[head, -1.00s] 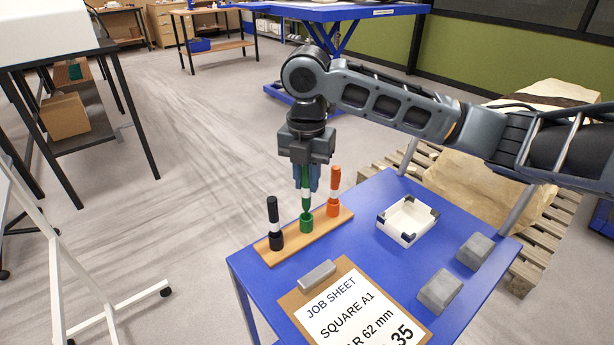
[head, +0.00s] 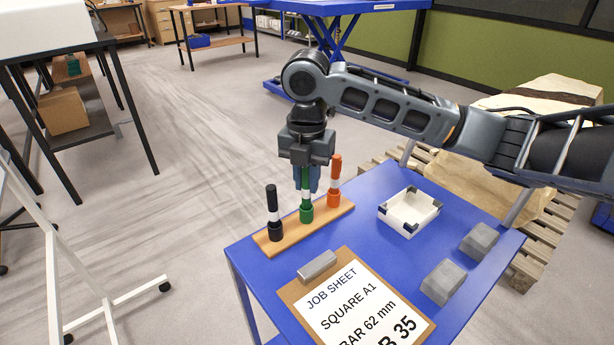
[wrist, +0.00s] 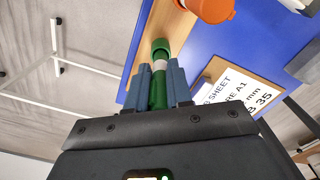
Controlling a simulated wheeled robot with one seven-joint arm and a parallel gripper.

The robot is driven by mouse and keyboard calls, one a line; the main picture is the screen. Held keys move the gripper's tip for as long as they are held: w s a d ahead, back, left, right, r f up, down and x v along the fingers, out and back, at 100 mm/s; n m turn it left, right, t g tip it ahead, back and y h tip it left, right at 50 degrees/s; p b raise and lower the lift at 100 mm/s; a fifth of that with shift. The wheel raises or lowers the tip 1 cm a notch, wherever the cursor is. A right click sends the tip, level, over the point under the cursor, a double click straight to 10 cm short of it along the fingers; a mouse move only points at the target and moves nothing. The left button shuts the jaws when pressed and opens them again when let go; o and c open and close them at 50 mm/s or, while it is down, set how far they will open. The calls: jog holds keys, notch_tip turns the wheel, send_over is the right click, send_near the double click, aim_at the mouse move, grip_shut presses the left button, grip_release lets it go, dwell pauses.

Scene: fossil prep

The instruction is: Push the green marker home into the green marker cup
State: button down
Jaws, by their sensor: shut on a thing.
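The green marker (head: 306,196) stands upright, its lower end at the mouth of the green marker cup (head: 306,214) on a wooden strip. My gripper (head: 307,182) is above the cup, shut on the upper part of the green marker. In the wrist view the blue fingers (wrist: 163,84) clasp the marker on both sides, and the marker lines up with the green cup (wrist: 160,47). A white band shows on the marker between fingers and cup. How deep its tip sits inside the cup is hidden.
A black marker (head: 273,205) in a black cup stands left of the green one, an orange marker (head: 334,180) in an orange cup right. The blue table (head: 380,250) also bears a clipboard (head: 350,300), a white tray (head: 410,225) and two grey blocks (head: 443,282).

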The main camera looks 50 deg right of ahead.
jog(key=shift+f+b, duration=0.3)
jog(key=shift+f, duration=0.25)
jog(key=shift+f, duration=0.2)
dwell(0.8)
dwell(0.5)
jog(key=c, duration=0.9)
grip_release()
jog(key=shift+c, duration=0.2)
jog(key=shift+r, duration=0.15)
notch_tip(320, 180, up, 7)
jog(key=p, duration=0.5)
